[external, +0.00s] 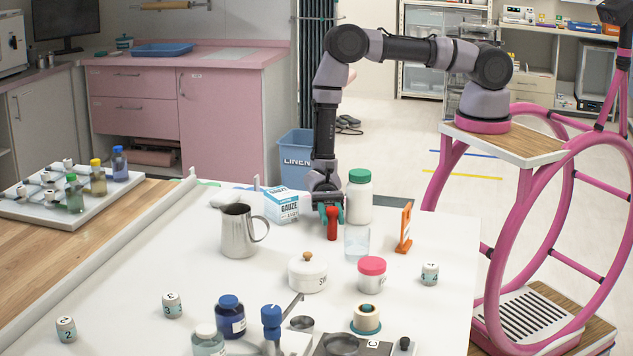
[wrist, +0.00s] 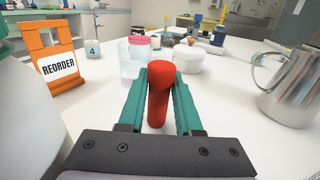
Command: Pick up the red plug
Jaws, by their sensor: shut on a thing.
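The red plug (external: 332,223) is upright at the far side of the white table, with a rounded head on a narrower body. My gripper (external: 331,207) points down at it from above. In the wrist view, the red plug (wrist: 158,95) stands between the two teal fingers of my gripper (wrist: 160,100), which are shut on it. Its lower end is at or just above the tabletop; I cannot tell which.
Close around are a gauze box (external: 283,206), a white bottle with green cap (external: 359,198), a clear glass (external: 357,244), an orange reorder sign (external: 405,230) and a metal pitcher (external: 238,231). White jars (external: 307,275) stand nearer the camera. The table's left middle is clear.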

